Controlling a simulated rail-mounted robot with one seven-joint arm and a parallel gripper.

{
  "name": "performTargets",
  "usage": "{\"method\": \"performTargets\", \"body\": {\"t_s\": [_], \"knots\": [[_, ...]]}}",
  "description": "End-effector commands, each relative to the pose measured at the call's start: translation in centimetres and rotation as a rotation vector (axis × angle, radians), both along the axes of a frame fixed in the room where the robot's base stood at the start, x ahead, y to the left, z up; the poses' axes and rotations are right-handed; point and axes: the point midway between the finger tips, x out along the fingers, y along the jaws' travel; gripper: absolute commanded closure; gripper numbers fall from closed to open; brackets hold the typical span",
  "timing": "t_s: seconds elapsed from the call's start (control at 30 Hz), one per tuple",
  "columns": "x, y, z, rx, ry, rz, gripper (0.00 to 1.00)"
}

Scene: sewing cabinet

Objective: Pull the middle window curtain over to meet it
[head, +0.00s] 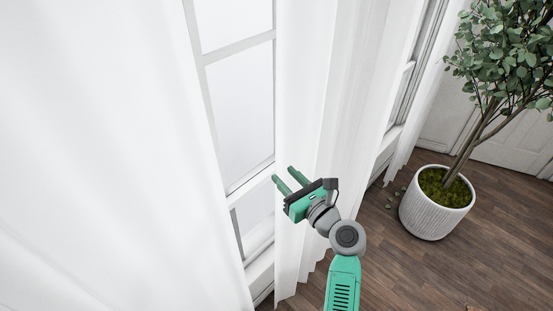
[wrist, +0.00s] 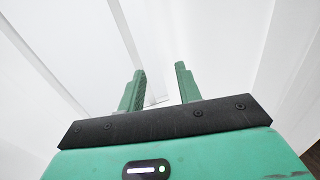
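White curtains hang in the head view: a large near panel (head: 100,150) fills the left side, and a middle panel (head: 335,90) hangs to the right of the bare window pane (head: 240,110). My gripper (head: 283,178) is in front of the middle panel's left edge, beside the window. Its two green fingers are apart. In the wrist view the fingers (wrist: 160,85) also stand apart, with pale white surfaces beyond and no cloth clearly between them. Whether the fingers touch the curtain, I cannot tell.
A potted tree in a white ribbed pot (head: 432,210) stands on the wood floor (head: 400,270) at the right. Another window (head: 403,90) shows beyond the middle panel. A white panelled door (head: 515,145) is at the far right.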

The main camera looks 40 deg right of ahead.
Motion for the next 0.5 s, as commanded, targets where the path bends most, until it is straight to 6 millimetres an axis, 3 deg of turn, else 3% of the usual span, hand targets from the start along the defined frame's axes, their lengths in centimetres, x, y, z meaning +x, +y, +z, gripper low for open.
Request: {"method": "performTargets", "body": {"t_s": [0.3, 0.5], "knots": [[5.7, -0.8, 0.1, -0.001, -0.001, 0.000, 0.66], [7.0, -0.9, 0.0, -0.004, 0.001, -0.001, 0.66]]}}
